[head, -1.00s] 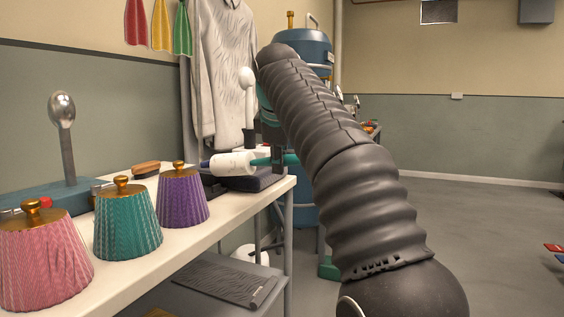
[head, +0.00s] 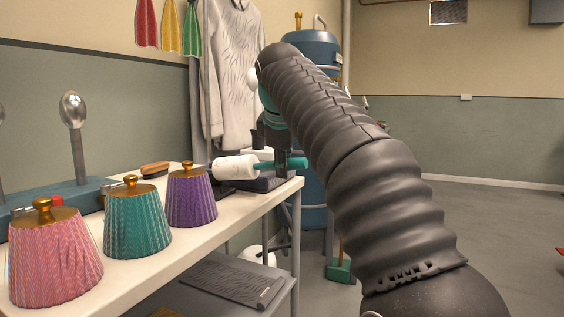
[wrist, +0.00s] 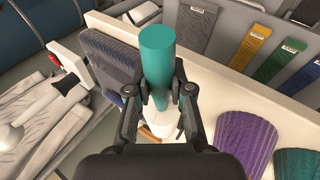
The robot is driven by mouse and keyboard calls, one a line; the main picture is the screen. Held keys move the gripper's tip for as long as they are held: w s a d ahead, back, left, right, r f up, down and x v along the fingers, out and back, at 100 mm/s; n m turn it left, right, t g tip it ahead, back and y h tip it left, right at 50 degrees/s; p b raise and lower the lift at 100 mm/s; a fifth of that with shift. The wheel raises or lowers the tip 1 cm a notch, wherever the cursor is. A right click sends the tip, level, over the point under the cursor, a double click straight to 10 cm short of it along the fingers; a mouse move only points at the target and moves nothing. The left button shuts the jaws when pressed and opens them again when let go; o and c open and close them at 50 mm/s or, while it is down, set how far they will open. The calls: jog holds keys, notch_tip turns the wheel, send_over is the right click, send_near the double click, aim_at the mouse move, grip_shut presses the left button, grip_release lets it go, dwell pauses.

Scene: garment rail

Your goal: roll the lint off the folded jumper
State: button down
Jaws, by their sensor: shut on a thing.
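The lint roller has a white cylinder (head: 236,167) and a teal handle (head: 297,163). My gripper (wrist: 168,92) is shut on the teal handle (wrist: 157,55), which stands up between the fingers in the wrist view. The white cylinder (wrist: 162,122) is partly hidden under my gripper there. The folded jumper (head: 264,183) is dark navy and lies at the far end of the white table, at and below the roller. In the wrist view the jumper (wrist: 108,62) shows ribbed, left of the handle. I cannot tell whether the roller touches it.
Pink (head: 52,262), teal (head: 137,222) and purple (head: 190,198) ribbed pots with gold knobs line the table (head: 205,238). A wooden brush (head: 155,168) lies behind them. A grey garment (head: 234,75) hangs behind. A blue tank (head: 312,60) stands beyond the table.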

jog(key=w+d+p, duration=0.2)
jog(key=w+p, duration=0.1)
jog(key=w, duration=0.4)
jog(key=w+d+p, duration=0.3)
jog(key=w+p, duration=0.1)
jog(key=w, duration=0.4)
jog(key=shift+w+d+f+p, duration=0.15)
jog(key=shift+d+f+p, duration=0.1)
jog(key=shift+d+p, duration=0.1)
dwell(1.3)
dwell(0.6)
